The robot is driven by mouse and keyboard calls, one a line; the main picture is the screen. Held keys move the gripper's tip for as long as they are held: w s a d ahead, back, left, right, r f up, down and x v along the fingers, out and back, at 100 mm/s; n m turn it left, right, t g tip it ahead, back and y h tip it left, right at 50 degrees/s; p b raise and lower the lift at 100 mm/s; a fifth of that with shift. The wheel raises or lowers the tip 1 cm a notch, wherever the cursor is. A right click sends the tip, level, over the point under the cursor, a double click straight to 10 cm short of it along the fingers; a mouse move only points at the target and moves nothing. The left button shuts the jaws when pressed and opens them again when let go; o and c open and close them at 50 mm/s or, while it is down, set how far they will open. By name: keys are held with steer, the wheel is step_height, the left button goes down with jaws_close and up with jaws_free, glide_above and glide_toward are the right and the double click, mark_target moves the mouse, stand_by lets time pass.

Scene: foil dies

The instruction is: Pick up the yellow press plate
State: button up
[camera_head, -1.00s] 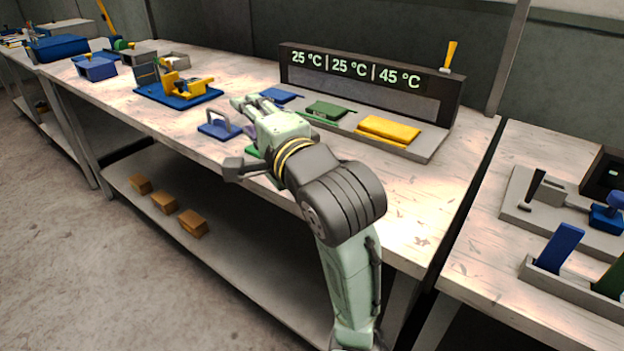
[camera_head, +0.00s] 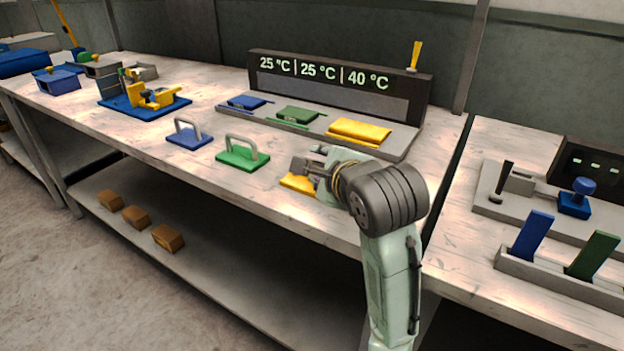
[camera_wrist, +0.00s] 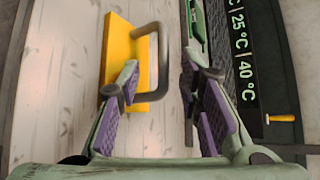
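The yellow press plate (camera_head: 293,184) lies flat on the workbench, to the right of the green plate. My gripper (camera_head: 308,167) is over it and hides much of it, including its handle. In the wrist view the yellow plate (camera_wrist: 118,55) shows at upper left with a dark grey arched handle. My gripper (camera_wrist: 160,82) is open there, with purple pads on both fingers. The handle appears between the fingers, closer to the left one. No contact with it is clear.
A green plate (camera_head: 243,155) and a blue plate (camera_head: 188,136), both with handles, stand to the left. Behind is a station (camera_head: 395,142) with blue, green and yellow (camera_head: 358,131) pieces and a display reading 25, 25, 40 °C. A blue-and-yellow fixture (camera_head: 146,104) is farther left.

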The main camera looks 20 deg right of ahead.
mark_target(315, 162)
steer(key=shift+a+r+x, duration=0.1)
steer(key=shift+x, duration=0.85)
steer(key=shift+a+r+x, duration=0.1)
steer(key=shift+r+x, duration=0.05)
steer(key=shift+x, duration=0.8)
steer(key=shift+c, duration=0.6)
jaws_close()
